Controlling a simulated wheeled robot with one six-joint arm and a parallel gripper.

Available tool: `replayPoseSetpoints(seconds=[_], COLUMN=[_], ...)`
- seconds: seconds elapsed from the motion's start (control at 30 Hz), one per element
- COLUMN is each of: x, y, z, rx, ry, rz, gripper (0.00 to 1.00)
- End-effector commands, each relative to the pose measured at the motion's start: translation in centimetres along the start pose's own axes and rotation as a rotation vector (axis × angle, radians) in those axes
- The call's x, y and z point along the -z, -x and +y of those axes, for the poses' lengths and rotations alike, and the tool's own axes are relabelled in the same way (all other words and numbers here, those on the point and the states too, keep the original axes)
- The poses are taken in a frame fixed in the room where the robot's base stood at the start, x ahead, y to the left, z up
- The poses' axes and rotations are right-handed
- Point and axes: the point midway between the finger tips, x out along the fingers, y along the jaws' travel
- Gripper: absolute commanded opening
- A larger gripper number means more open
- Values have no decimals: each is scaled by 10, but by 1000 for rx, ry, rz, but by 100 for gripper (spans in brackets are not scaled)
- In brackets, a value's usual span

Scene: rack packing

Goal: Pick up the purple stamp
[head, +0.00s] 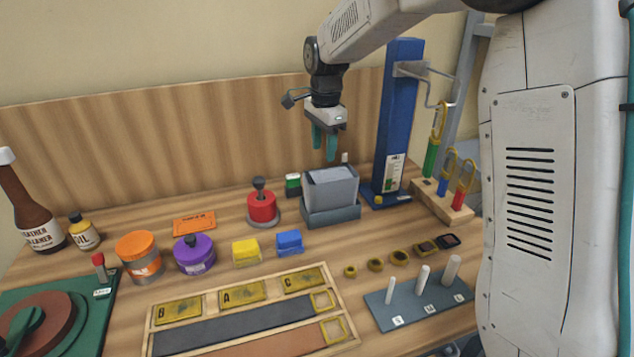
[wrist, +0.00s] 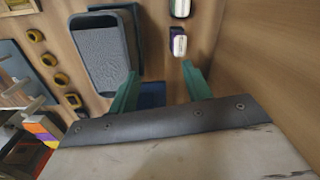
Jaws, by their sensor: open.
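The purple stamp (wrist: 178,42), a small purple block with a white top, stands on the bench in the wrist view, beyond the right fingertip of my gripper (wrist: 160,82). In the head view it is mostly hidden behind the grey bin; a small pale tip (head: 345,157) above the bin's back edge may be its top. My gripper (head: 325,150) is open and empty in the air above the bin, with teal fingers pointing down. Nothing lies between the fingers at their height.
The grey bin (head: 331,188) and a green stamp (head: 293,184) stand close by. The blue column (head: 397,110) rises to the right, with a wooden tool block (head: 441,201) beyond. A red pot (head: 262,207) is left of the bin. The wooden back wall (head: 180,155) is behind.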

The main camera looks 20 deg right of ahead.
Motion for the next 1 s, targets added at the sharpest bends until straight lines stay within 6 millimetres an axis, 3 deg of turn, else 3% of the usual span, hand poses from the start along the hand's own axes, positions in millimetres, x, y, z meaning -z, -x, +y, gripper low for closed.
replayPoseSetpoints(seconds=[0.1,0.3,0.8,1.0], x=[2,4,3,3], y=[-25,-47,-111,-123], z=[-24,-38,-35,-35], rx=[-23,-49,-54,-50], ry=[-105,-196,-201,-201], rz=[-3,-3,-3,-2], gripper=[49,49,49,49])
